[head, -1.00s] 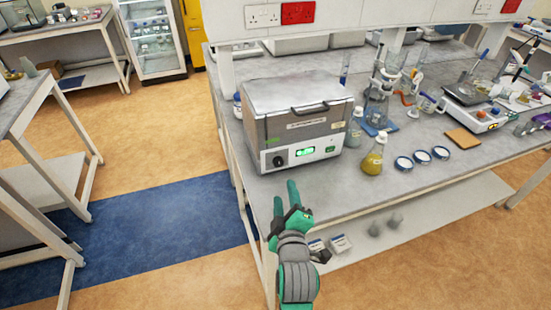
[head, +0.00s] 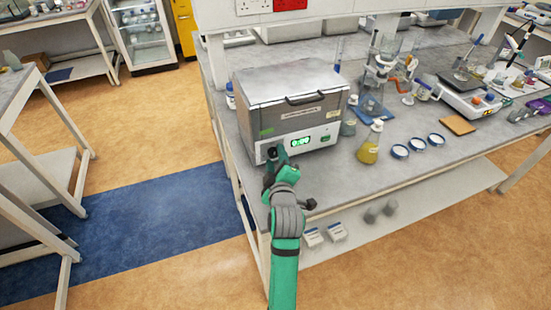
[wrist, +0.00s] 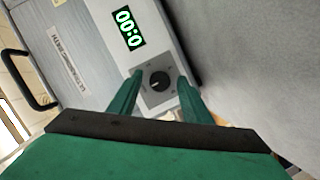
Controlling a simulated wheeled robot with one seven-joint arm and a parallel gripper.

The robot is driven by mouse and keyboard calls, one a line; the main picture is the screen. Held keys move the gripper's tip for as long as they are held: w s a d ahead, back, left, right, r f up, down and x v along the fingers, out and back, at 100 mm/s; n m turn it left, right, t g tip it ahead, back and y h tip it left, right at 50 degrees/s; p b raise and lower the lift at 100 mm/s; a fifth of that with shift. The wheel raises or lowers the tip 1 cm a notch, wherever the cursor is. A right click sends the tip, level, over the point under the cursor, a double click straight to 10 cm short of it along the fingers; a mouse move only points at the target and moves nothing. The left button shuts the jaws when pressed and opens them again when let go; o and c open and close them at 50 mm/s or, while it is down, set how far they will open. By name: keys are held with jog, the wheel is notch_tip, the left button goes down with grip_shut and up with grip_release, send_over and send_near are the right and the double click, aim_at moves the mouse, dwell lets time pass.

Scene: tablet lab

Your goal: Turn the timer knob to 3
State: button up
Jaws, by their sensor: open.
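The timer knob (wrist: 159,80) is a small black round dial on a grey square plate on the front of a metal bath. In the wrist view it sits between the two green fingers of my gripper (wrist: 160,88), which are apart on either side of it. I cannot tell whether either finger touches it. In the head view my gripper (head: 273,158) is at the left of the bath's front panel and hides most of the knob.
A flask of yellow liquid (head: 370,145) stands right of the bath, with several small dishes (head: 400,151) beyond it. The bench edge runs just below the bath. Boxes (head: 312,237) lie on the lower shelf. The floor (head: 165,120) to the left is clear.

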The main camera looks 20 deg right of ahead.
jog(key=shift+w, duration=0.15)
jog(key=shift+c, duration=0.5)
jog(key=c, duration=0.9)
jog(key=shift+c, duration=0.2)
